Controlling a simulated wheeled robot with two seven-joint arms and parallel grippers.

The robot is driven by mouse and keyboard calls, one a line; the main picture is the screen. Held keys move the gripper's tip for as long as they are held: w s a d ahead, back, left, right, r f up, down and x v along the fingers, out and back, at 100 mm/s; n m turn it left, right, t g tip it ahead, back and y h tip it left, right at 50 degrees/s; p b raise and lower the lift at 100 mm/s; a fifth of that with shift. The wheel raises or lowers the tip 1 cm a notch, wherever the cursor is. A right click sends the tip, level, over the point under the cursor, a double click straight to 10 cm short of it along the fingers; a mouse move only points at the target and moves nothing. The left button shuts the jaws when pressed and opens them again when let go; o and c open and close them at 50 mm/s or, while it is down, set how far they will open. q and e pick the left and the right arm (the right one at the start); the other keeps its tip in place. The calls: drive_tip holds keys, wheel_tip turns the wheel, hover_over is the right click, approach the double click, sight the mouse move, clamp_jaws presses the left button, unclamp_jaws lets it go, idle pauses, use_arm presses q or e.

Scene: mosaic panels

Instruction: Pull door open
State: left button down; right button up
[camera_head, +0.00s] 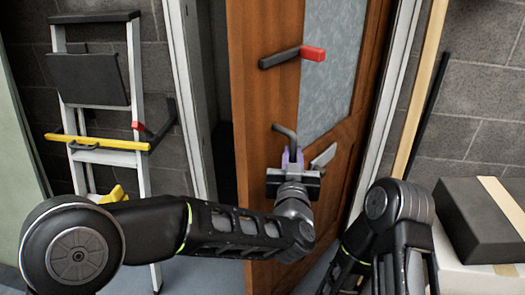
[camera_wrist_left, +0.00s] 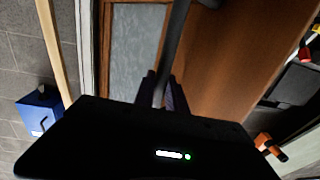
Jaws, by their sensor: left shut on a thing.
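The brown wooden door (camera_head: 262,105) with a frosted glass pane (camera_head: 332,65) stands ajar in the head view, with a dark gap along its left side. Its wood also shows in the left wrist view (camera_wrist_left: 225,60). A grey lever handle (camera_head: 286,134) sits on the door at mid-height. My left gripper (camera_head: 292,158) is shut on this handle. In the left wrist view the dark handle bar (camera_wrist_left: 174,45) runs between the two fingers. My right arm shows at the lower right of the head view, but its gripper is out of view.
A black bar with a red end (camera_head: 313,53) sticks out higher on the door. A stepladder (camera_head: 137,90) leans at the left wall. Boxes (camera_head: 475,220) stand at the right. A blue box (camera_wrist_left: 38,112) shows in the left wrist view.

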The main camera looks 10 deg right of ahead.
use_arm(q)
drive_tip(key=s+d, duration=0.1)
drive_tip(key=d, duration=0.1)
drive_tip(key=s+d, duration=0.1)
drive_tip(key=shift+s+r, duration=0.25)
drive_tip(key=shift+s, duration=0.1)
drive_tip(key=c, duration=1.4)
unclamp_jaws()
drive_tip(key=shift+w+d+f, duration=0.1)
drive_tip(key=shift+o, duration=0.2)
drive_tip(key=shift+f, duration=0.1)
drive_tip(key=b+v, duration=0.1)
drive_tip(key=v, duration=0.7)
drive_tip(key=shift+c, duration=0.5)
